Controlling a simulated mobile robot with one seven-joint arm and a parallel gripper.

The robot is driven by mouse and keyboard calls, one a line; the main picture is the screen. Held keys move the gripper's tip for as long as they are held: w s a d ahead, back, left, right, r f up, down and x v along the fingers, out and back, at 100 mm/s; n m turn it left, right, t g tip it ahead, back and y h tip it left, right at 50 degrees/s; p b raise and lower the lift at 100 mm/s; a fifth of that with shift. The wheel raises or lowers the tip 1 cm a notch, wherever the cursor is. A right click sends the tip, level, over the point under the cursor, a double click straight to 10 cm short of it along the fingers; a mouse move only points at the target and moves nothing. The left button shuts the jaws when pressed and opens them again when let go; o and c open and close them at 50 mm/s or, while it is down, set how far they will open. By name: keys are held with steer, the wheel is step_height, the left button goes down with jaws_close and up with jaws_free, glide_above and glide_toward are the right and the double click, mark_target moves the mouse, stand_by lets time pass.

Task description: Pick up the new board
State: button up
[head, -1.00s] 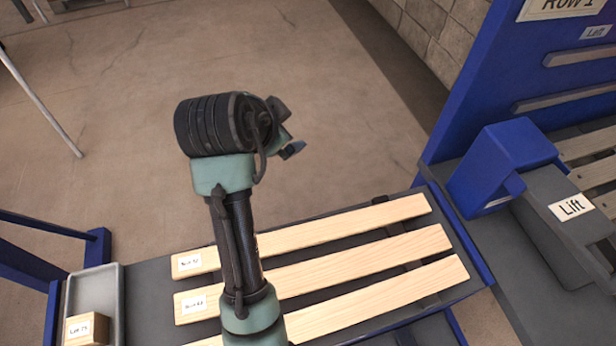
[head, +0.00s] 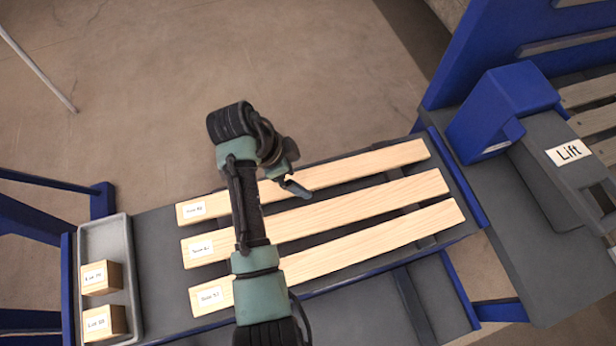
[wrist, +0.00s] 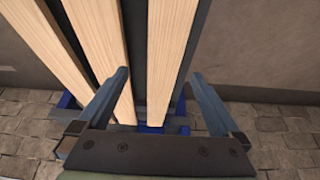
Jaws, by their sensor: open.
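Three pale wooden boards lie side by side on a dark bench: a far board (head: 360,165), a middle board (head: 370,206) and a near board (head: 380,247). Each has a small white label at its left end; the print is too small to read surely, so I cannot tell which is the new board. My gripper (head: 293,183) is open and empty above the far and middle boards. In the wrist view my gripper (wrist: 160,76) has the rightmost board (wrist: 170,40) between its spread fingers, with the left finger over the board beside it (wrist: 98,45). The height gap cannot be told.
A grey tray (head: 105,232) with two labelled wooden blocks (head: 98,278) is at the bench's left end. Bare floor (head: 300,60) lies beyond the bench.

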mark_target(307, 179)
steer(key=shift+w+a+x, duration=0.1)
steer(key=shift+w+x, duration=0.05)
steer(key=shift+x, duration=1)
steer(key=shift+w+a+x, duration=0.1)
steer(key=shift+x, duration=1)
jaws_close()
